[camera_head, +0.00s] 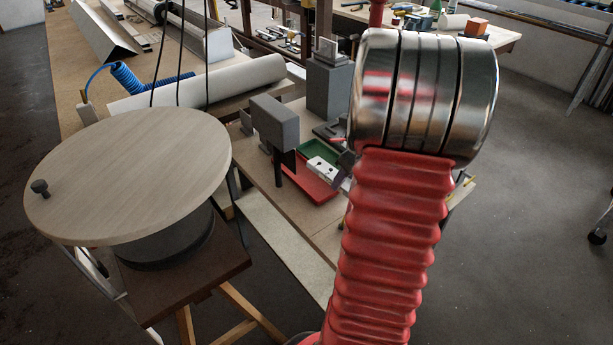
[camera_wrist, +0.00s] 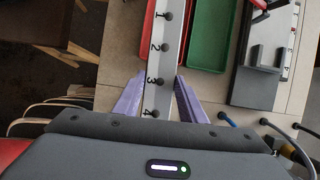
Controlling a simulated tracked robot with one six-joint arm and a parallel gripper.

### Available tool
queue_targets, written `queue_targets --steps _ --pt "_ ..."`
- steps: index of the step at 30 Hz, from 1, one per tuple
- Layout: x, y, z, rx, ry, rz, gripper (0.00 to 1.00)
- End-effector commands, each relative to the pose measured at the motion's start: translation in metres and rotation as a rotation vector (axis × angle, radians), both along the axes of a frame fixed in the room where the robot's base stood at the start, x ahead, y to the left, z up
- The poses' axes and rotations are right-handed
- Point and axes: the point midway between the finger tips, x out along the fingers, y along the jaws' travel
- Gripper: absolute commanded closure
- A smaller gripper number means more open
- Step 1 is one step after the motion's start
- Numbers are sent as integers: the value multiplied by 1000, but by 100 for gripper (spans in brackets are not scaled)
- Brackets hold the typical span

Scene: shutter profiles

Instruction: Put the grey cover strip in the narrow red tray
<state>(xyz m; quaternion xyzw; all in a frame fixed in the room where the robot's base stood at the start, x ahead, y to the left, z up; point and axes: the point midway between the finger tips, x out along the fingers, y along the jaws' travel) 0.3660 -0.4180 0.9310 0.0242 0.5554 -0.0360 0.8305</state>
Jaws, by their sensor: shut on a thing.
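The grey cover strip (camera_wrist: 165,62) is long and pale, with dark knobs and the numbers 1 to 4 along it in the wrist view. My gripper (camera_wrist: 159,82) has purple fingers, one on each side of the strip's near part, and is shut on it. The strip (camera_head: 322,167) also shows in the head view, partly hidden by my arm. The narrow red tray (camera_wrist: 148,28) lies behind the strip, its edges showing on both sides. In the head view the red tray (camera_head: 305,184) shows below and beside the strip. I cannot tell how high the strip is above it.
A green tray (camera_wrist: 209,38) lies right of the red tray. A dark fixture with a grey block (camera_wrist: 262,65) stands further right. In the head view a grey block on a dark post (camera_head: 275,122) stands close left of the trays. A round wooden top (camera_head: 130,170) is at left.

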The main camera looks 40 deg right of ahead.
Motion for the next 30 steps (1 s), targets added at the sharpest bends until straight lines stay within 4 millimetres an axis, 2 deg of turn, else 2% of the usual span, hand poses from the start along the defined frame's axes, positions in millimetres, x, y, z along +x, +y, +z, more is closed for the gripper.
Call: queue_targets --steps 4,17,20,30 --pt "13 3 -8 -1 -1 -31 96" --pt "19 3 -11 -2 -1 -30 96" --pt "29 3 -16 0 0 -28 96" --pt "81 -3 -43 -1 -1 -26 96"
